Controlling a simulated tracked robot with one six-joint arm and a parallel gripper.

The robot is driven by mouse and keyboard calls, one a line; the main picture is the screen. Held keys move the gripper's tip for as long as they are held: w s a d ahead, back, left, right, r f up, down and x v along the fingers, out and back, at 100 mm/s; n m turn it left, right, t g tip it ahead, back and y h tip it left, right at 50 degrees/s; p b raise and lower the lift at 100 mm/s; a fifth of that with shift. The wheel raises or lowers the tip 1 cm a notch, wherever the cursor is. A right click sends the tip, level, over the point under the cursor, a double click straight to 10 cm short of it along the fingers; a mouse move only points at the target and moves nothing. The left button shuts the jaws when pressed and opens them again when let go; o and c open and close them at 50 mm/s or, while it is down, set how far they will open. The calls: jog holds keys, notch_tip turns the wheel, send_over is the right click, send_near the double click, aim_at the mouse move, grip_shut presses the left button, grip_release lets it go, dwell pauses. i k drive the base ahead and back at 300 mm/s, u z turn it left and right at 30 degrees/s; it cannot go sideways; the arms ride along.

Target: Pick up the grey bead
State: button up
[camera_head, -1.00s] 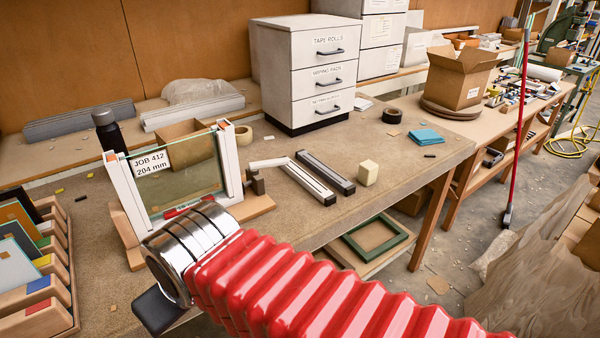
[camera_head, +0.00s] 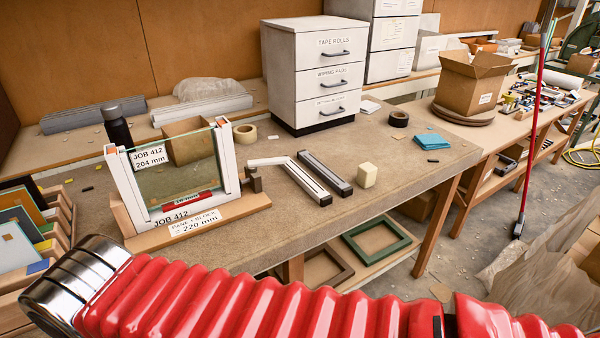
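A dark grey strip (camera_head: 325,173), which looks like the grey bead, lies flat on the bench right of the glazing stand. Beside it on the left lies a white-edged strip (camera_head: 308,180) with a dark groove. A glass pane (camera_head: 182,178) stands upright between white frame pieces on a wooden pane block (camera_head: 203,221), with labels reading "JOB 412", "204 mm" and "220 mm". My red-sleeved arm crosses the bottom of the view, ending in a metal cuff at lower left. My gripper is out of view, and the arm is well apart from the strips.
A black tape roll (camera_head: 398,119) and blue cloths (camera_head: 431,141) lie farther right. A slotted wooden rack (camera_head: 60,218) is at left. The bench front is mostly bare.

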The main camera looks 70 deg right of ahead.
aim_at(342, 188)
jog(key=u, duration=1.15)
jog(key=k, duration=2.2)
jog(key=z, duration=1.4)
